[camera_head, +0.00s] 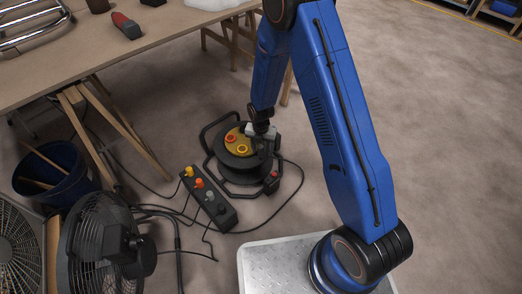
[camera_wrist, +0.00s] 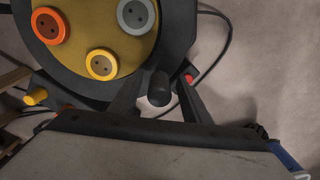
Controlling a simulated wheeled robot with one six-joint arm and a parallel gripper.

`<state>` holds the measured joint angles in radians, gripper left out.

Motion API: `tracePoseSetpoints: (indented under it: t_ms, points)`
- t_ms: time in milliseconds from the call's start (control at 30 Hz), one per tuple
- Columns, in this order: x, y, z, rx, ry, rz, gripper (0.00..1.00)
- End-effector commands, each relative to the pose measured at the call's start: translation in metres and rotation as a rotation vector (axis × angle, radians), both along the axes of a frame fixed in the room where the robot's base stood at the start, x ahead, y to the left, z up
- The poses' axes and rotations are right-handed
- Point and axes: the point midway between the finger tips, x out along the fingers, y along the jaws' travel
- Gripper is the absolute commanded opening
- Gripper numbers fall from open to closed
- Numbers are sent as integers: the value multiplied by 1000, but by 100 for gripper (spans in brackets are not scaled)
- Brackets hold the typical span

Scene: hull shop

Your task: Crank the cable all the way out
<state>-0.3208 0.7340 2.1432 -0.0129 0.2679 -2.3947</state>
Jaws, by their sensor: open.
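A black cable reel (camera_head: 228,163) with a yellow face stands on the floor at the table's right end. The wrist view shows the yellow face (camera_wrist: 120,48) with an orange, a yellow and a grey socket. A dark crank knob (camera_wrist: 159,88) sticks up at the reel's edge. My gripper (camera_wrist: 160,82) is open, with one finger on each side of the knob; I cannot tell whether they touch it. In the head view my gripper (camera_head: 262,135) hides part of the reel. The black cable (camera_head: 301,180) loops from the reel's right side towards a socket strip.
The black socket strip (camera_head: 209,200) with several coloured plugs lies near the reel. Fans (camera_head: 100,245), a blue bucket (camera_head: 55,180) and loose cables crowd the left. A wooden table (camera_head: 95,50) on trestles stands behind. Floor to the right is clear.

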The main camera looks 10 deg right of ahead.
Motion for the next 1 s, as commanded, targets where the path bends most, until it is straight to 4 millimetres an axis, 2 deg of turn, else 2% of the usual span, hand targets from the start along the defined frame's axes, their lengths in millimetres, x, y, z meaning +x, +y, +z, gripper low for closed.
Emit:
tracePoseSetpoints:
  t_ms: [133,267,1000]
  points:
    - [1,0,9,0,-2,0,43]
    - [1,0,27,1,-3,0,43]
    - [1,0,151,1,-3,0,43]
